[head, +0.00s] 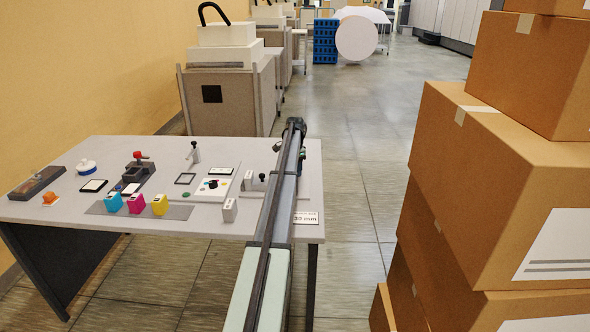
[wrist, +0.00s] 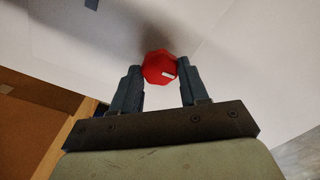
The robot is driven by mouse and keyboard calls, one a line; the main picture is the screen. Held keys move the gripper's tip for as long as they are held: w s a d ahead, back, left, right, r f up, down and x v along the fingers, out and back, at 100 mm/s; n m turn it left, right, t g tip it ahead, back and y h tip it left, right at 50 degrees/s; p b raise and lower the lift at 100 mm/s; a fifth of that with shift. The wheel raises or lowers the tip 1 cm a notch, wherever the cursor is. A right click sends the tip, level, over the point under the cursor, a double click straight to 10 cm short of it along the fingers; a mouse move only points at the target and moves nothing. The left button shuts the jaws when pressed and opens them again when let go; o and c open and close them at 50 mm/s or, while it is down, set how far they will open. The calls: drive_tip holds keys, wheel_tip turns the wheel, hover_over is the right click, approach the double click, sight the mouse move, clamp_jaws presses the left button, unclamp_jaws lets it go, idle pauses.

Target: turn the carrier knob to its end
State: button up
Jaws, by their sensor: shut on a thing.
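In the wrist view a red, many-sided knob (wrist: 158,68) with a white mark on its face sits between the fingertips of my gripper (wrist: 159,72). The fingers are shut on it, one on each side. The white mark lies toward the lower right of the knob face. A pale flat surface lies behind the knob. In the head view my arm reaches over the right side of the table; my fingers and the held knob cannot be made out there.
The grey table (head: 60,212) carries cyan (head: 113,202), magenta (head: 136,203) and yellow (head: 159,205) cartridges, a red-handled device (head: 139,160) and a white panel (head: 216,168). Stacked cardboard boxes (head: 480,190) stand close on the right. Open floor lies between.

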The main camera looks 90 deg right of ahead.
drive_tip(key=shift+m, duration=0.5)
drive_tip(key=o, duration=1.1)
drive_tip(key=shift+c, duration=0.2)
drive_tip(key=shift+r, duration=0.1)
wheel_tip(320, 180, up, 14)
drive_tip(key=shift+f, duration=0.2)
